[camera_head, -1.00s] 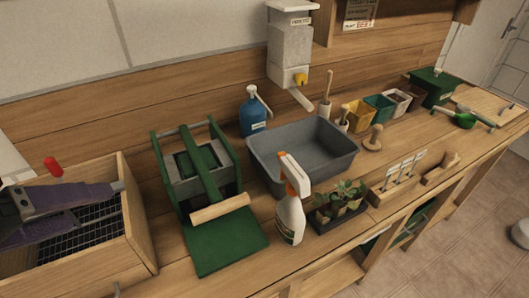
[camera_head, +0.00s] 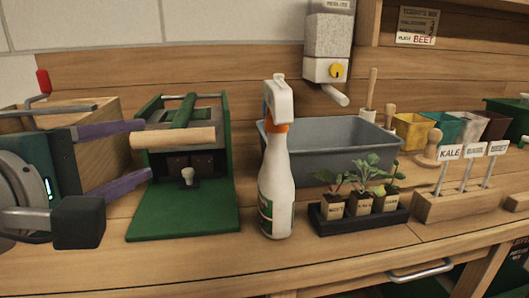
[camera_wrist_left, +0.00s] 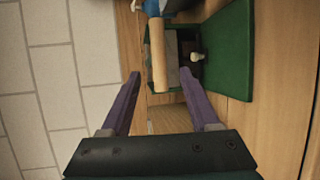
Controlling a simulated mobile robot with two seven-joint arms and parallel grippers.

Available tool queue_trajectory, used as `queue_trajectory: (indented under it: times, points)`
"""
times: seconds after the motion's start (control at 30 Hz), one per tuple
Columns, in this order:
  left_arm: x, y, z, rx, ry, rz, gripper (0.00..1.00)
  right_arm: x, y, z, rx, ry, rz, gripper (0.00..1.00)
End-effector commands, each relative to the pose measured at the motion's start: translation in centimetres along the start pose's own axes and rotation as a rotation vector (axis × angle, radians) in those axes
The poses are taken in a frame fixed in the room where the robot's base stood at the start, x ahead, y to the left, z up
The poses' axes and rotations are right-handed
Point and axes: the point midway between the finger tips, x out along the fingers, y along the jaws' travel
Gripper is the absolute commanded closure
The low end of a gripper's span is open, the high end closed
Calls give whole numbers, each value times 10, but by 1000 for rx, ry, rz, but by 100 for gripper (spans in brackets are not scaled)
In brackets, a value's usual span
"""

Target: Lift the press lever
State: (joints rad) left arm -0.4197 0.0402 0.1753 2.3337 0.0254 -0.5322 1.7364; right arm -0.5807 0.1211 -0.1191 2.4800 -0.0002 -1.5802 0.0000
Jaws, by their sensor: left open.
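The green press (camera_head: 182,222) stands on the bench at the left. Its green lever arm (camera_head: 184,109) ends in a pale wooden crossbar handle (camera_head: 172,138), lying level above the press's front. My left gripper (camera_head: 146,150), with two purple fingers, is open and empty at the handle's left end. In the left wrist view, the wooden handle (camera_wrist_left: 158,50) lines up with the gap between the fingertips (camera_wrist_left: 160,74). It does not look gripped, and I cannot tell how far its end reaches between the fingers. My right gripper is out of view.
A white spray bottle (camera_head: 276,190) stands close to the press's right side, before a grey tub (camera_head: 334,150). A black tray of seedlings (camera_head: 360,217) is further right. A wooden box (camera_head: 98,112) is behind my left gripper. The front bench strip is clear.

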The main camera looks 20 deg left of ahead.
Motion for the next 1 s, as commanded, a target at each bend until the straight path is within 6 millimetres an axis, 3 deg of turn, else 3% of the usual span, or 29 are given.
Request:
queue_trajectory:
  times: [0.5, 0.9, 1.0]
  points:
    - [82, 0, 0, 5, -1, -2, 38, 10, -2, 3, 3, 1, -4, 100]
    - [92, 1, 0, 5, 0, -3, 38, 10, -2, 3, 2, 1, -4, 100]
    - [92, 1, 0, 5, 0, -3, 47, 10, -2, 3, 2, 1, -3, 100]
